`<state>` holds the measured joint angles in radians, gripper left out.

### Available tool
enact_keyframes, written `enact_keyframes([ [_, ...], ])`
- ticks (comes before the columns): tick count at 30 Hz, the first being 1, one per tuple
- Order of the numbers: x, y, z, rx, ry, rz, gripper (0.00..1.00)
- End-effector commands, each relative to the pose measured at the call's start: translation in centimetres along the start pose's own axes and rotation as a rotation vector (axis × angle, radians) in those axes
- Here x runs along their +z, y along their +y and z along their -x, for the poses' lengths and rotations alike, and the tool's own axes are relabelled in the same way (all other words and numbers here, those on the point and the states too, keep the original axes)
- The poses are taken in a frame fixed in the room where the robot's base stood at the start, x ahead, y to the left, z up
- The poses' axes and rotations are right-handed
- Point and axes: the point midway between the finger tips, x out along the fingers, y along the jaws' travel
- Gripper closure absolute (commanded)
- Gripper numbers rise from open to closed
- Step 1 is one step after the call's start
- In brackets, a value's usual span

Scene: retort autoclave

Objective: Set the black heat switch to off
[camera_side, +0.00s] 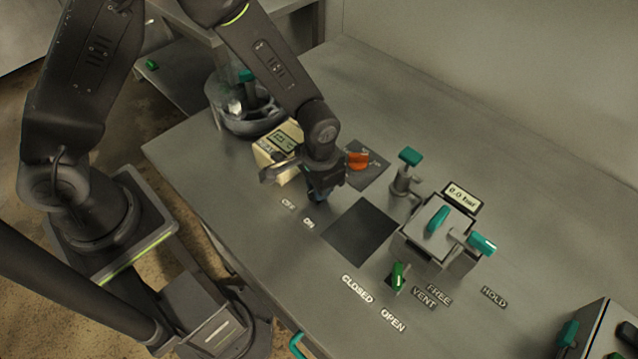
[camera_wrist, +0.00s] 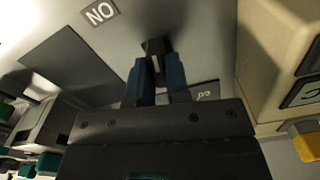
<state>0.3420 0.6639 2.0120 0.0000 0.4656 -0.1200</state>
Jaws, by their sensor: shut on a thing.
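The black heat switch (camera_wrist: 154,45) shows in the wrist view between the blue fingertips of my gripper (camera_wrist: 158,64). The fingers are shut on it. A pale mark shows on its face, but I cannot tell which label it points to. The ON label (camera_wrist: 100,12) lies at upper left in that view, and the OFF label (camera_wrist: 206,93) is partly hidden by my gripper. In the side view my gripper (camera_side: 318,196) reaches down to the bench and hides the switch. The OFF label (camera_side: 288,203) and ON label (camera_side: 309,223) lie just in front of it.
A cream temperature display (camera_side: 280,150) stands close behind my gripper, and an orange handle (camera_side: 357,160) is close at right. A dark plate (camera_side: 360,232), a teal-topped valve (camera_side: 408,170) and a pressure unit (camera_side: 437,222) stand further right. The bench at the back right is bare.

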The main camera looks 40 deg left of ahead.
Motion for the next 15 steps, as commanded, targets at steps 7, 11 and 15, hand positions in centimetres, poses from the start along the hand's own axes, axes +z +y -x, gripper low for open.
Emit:
enact_keyframes([
  [7, 0.01, 0.11, 0.02, 0.0, 0.0, -0.165, 1.0],
  [11, 0.02, 0.14, 0.02, 0.0, 0.0, -0.222, 1.0],
  [15, 0.03, 0.15, 0.02, 0.0, 0.0, -0.261, 1.0],
])
